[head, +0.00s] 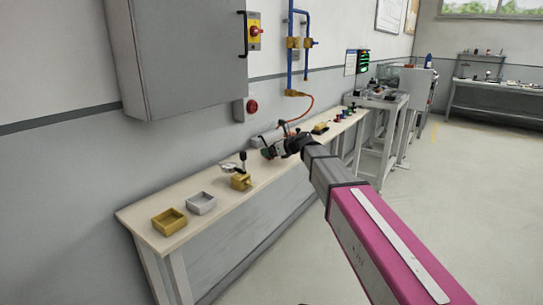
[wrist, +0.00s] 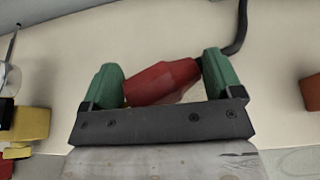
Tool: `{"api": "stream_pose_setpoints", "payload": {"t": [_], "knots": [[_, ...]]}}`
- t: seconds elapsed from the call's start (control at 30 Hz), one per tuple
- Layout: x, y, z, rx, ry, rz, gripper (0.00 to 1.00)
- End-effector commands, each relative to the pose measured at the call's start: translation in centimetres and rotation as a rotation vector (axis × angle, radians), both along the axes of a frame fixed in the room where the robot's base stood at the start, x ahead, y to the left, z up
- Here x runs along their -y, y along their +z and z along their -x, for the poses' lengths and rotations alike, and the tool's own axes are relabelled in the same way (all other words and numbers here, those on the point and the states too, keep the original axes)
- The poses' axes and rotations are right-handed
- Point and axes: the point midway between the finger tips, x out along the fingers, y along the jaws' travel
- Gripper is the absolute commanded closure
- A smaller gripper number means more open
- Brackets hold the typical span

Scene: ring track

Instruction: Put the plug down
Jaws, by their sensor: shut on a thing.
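The red plug (wrist: 162,82) lies tilted between the two green fingers of my gripper (wrist: 166,78) in the wrist view. The fingers are shut on it. A dark cable (wrist: 238,32) shows beyond the right finger; I cannot see where it joins the plug. The pale bench top (wrist: 150,40) is behind the plug; I cannot tell whether the plug touches it. In the head view my gripper (head: 271,152) is over the middle of the long bench (head: 222,205), and the plug is too small and hidden to make out there.
A yellow tray (head: 169,222), a grey tray (head: 201,204) and a yellow block (head: 241,182) with a clamp stand left of my gripper. A yellow piece (head: 320,128) and several small coloured things (head: 350,108) are farther along. A grey cabinet (head: 178,55) hangs above.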

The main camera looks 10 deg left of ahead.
Motion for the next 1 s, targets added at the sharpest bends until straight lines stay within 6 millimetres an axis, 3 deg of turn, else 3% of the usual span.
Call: {"api": "stream_pose_setpoints", "payload": {"t": [0.2,0.53,0.57,0.6,0.9,1.0], "knots": [[0.0,-2.5,0.0,-0.001,0.000,0.000,0.41],[0.0,-2.7,0.0,0.000,0.000,0.000,0.41],[0.0,-2.7,0.0,0.000,0.000,0.000,0.12],[0.0,-2.7,0.0,0.000,0.000,0.000,0.00],[0.0,-2.4,0.0,0.000,0.000,-0.001,0.00],[1.0,-2.0,0.5,0.001,-0.002,-0.001,0.00]]}}
